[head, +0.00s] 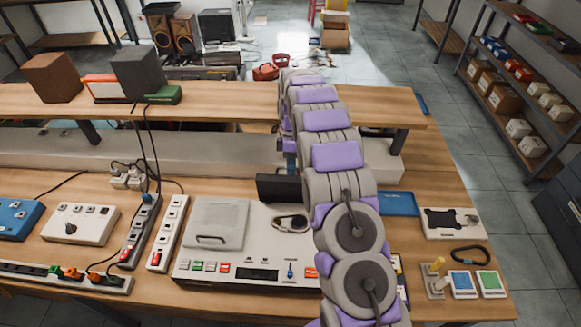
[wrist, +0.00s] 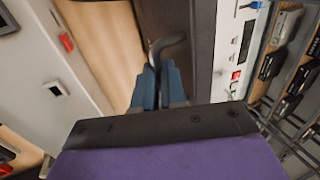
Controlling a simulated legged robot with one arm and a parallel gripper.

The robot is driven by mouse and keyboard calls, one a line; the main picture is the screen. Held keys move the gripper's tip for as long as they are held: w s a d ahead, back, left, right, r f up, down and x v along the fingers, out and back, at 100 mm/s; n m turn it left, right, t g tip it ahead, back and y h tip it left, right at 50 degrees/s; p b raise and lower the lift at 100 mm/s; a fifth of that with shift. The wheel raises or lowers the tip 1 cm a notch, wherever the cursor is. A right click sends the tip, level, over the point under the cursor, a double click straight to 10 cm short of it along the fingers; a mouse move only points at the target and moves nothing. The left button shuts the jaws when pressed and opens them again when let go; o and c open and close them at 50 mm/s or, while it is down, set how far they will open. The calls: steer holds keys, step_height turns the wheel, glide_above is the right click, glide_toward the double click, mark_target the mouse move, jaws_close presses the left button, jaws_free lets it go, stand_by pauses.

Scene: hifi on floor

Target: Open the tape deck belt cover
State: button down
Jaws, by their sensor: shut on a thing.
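The tape deck (head: 245,290) is a pale console on the bench, with coloured buttons, a dark display and a closed grey lid (head: 215,222) at its left. A dark panel (head: 278,188), seemingly the belt cover, stands raised at the deck's back edge. In front of it a dark loop, perhaps the belt, shows on the deck. In the wrist view, the panel (wrist: 190,45) fills the upper middle beside the deck face (wrist: 232,50). My gripper (wrist: 160,80) is shut on a dark curved handle (wrist: 168,43) by this panel. My arm hides the deck's right part.
Power strips (head: 168,232) and switch boxes (head: 80,222) stand left of the deck. A raised wooden shelf (head: 220,108) with boxes runs behind, under my arm. A blue tray (head: 399,203), a white case (head: 453,223) and a black carabiner (head: 470,254) lie at right.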

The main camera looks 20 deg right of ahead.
steer(key=shift+w+d+f, duration=0.25)
steer(key=shift+w+f, duration=0.3)
steer(key=shift+w, duration=0.1)
steer(key=c, duration=1.2)
jaws_free()
steer(key=shift+w, duration=0.15)
steer(key=shift+r, duration=0.15)
steer(key=shift+r+p, duration=0.1)
steer(key=shift+p, duration=0.2)
steer(key=s+r, duration=0.2)
steer(key=s, duration=0.6)
steer(key=s+r, duration=0.2)
steer(key=s, duration=0.6)
steer(key=shift+a+r+p, duration=0.3)
steer(key=shift+a+p, duration=0.05)
steer(key=shift+a, duration=0.1)
